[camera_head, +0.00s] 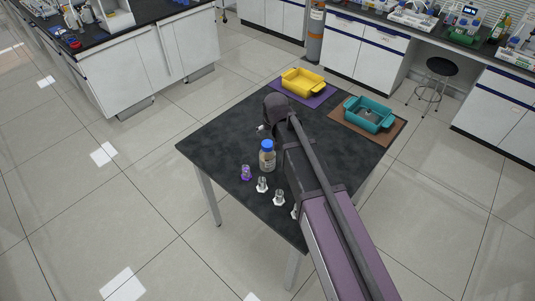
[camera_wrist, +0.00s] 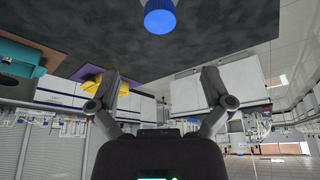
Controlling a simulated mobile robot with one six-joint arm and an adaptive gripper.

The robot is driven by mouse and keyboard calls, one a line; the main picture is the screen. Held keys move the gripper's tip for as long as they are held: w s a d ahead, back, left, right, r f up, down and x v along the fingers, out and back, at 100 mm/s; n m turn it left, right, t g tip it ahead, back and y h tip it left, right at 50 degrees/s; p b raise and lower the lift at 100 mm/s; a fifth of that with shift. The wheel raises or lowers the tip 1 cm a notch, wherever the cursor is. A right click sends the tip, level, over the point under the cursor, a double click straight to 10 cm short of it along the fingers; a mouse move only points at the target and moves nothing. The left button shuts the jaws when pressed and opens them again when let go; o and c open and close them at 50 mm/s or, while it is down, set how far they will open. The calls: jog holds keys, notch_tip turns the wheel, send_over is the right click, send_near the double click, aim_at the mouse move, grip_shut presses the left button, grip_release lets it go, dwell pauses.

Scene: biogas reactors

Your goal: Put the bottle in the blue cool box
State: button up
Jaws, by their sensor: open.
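The bottle (camera_head: 267,160) is clear or amber glass with a blue cap and a pale label. It stands upright on the dark table, left of my arm. In the wrist view its blue cap (camera_wrist: 160,18) shows at the top edge, beyond the fingers. The blue cool box (camera_head: 387,115), teal with handles, sits on a brown mat at the table's right; it also shows at the left in the wrist view (camera_wrist: 18,52). My gripper (camera_wrist: 162,76) is open and empty, its fingers apart from the bottle. My arm hides most of it in the head view.
A yellow box (camera_head: 303,84) sits on a purple mat (camera_head: 322,96) at the back of the table. Several small glass vessels on white bases, one with purple contents (camera_head: 245,173), stand in a row near the bottle. The table's left part (camera_head: 220,140) is clear.

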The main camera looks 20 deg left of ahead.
aim_at(267, 144)
jog(key=shift+f, duration=0.15)
jog(key=b+x, duration=0.8)
jog(key=shift+f, duration=0.2)
dwell(0.5)
jog(key=shift+w, duration=0.1)
dwell(0.3)
jog(key=shift+b+x, duration=2.4)
jog(key=shift+x, duration=0.2)
jog(key=c, duration=1.3)
